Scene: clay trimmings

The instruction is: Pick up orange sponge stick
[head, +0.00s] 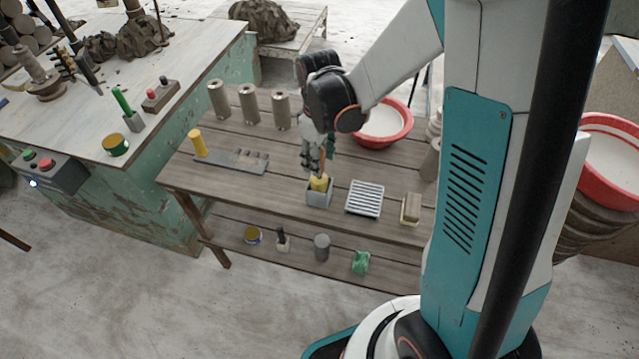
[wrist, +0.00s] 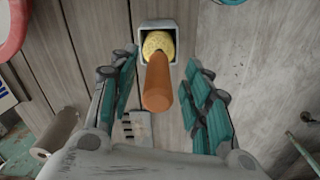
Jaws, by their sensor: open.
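The orange sponge stick has an orange-brown handle (wrist: 157,82) and a yellow sponge head (wrist: 158,43). It stands head down in a small grey square holder (wrist: 145,25). In the head view the yellow head (head: 319,183) shows above the grey holder (head: 319,198), on the wooden table. My gripper (head: 315,158) is just above the holder, pointing down. In the wrist view its teal-padded fingers (wrist: 161,62) are open, one on each side of the handle, with gaps on both sides. In the head view the fingers partly hide the handle.
A ribbed grey tray (head: 364,199) is right of the holder, with a tan block (head: 411,208) beyond it. A grey rack (head: 240,161) and a yellow cylinder (head: 198,142) are left. Several clay-coloured cylinders (head: 249,104) and a red basin (head: 385,124) stand behind.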

